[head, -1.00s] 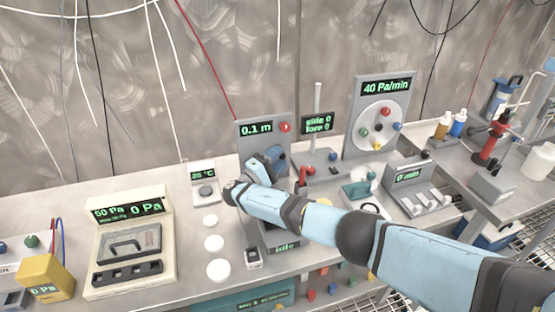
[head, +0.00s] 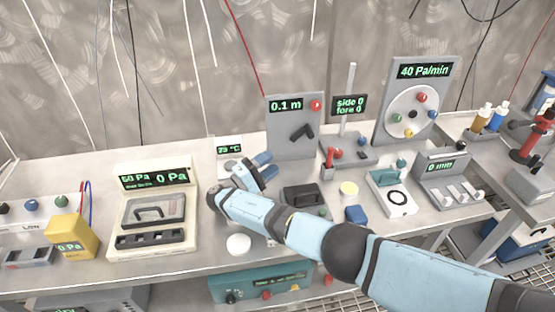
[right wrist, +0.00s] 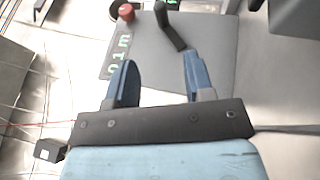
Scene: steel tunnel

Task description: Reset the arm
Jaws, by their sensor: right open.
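My right arm comes in from the lower right in the head view. Its right gripper (head: 266,166) hangs over the bench in front of the grey panel marked 0.1 m (head: 283,146). The jaws are open and hold nothing. In the right wrist view the two blue fingers (right wrist: 160,82) are spread apart. Beyond them are the grey panel (right wrist: 210,45), its black lever (right wrist: 172,28) and its red button (right wrist: 126,12). The fingers appear apart from the lever. My left gripper is not in view.
A cream pressure unit (head: 152,248) and a yellow 0 Pa box (head: 72,236) stand on the left of the bench. To the right are a red-handled device (head: 328,163), a white tray (head: 398,205) and a 40 Pa/min dial panel (head: 417,75). A second bench continues at the far right.

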